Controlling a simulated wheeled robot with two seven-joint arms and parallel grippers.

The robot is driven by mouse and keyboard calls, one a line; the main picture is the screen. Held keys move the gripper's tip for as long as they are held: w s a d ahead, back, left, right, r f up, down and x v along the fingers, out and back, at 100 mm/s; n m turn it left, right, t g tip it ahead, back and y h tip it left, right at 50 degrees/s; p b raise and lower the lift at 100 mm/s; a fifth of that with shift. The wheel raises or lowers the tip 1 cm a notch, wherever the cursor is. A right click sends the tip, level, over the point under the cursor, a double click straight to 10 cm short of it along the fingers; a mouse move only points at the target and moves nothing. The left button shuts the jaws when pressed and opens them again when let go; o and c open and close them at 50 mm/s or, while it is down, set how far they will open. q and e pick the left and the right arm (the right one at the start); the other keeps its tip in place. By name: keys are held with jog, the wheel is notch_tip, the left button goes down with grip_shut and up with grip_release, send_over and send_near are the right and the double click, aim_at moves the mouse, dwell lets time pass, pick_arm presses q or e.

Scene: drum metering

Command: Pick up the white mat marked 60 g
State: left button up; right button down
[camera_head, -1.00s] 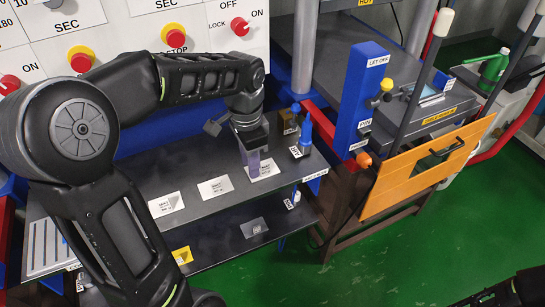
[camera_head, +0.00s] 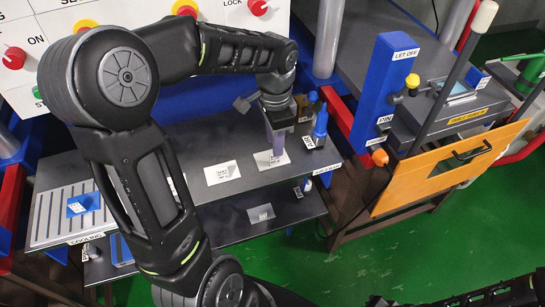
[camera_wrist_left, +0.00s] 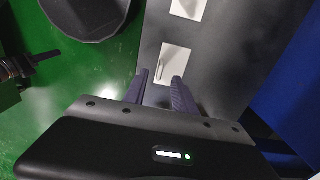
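Several white mats with small print lie in a row on the dark upper shelf (camera_head: 200,140). The print is too small to read for 60 g. My left gripper (camera_head: 277,152) points down over the right-hand white mat (camera_head: 284,160) and hides part of it. A middle white mat (camera_head: 222,173) lies to its left; another is mostly behind my arm. In the left wrist view, the two fingers of my left gripper (camera_wrist_left: 158,90) are apart with nothing between them. A white mat (camera_wrist_left: 174,62) lies just past the fingertips, and a second mat (camera_wrist_left: 188,8) beyond. My right gripper is not visible.
Blue-capped bottles (camera_head: 320,125) stand close right of the gripper. A grooved cooling rack (camera_head: 50,215) with a blue card (camera_head: 83,205) is at left. A lower shelf holds a grey mat (camera_head: 261,213). A blue post (camera_head: 383,95) and orange panel (camera_head: 450,165) stand at right.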

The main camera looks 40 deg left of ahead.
pick_arm(q)
jog(key=shift+f+p, duration=0.45)
jog(key=shift+f, duration=2.2)
grip_shut()
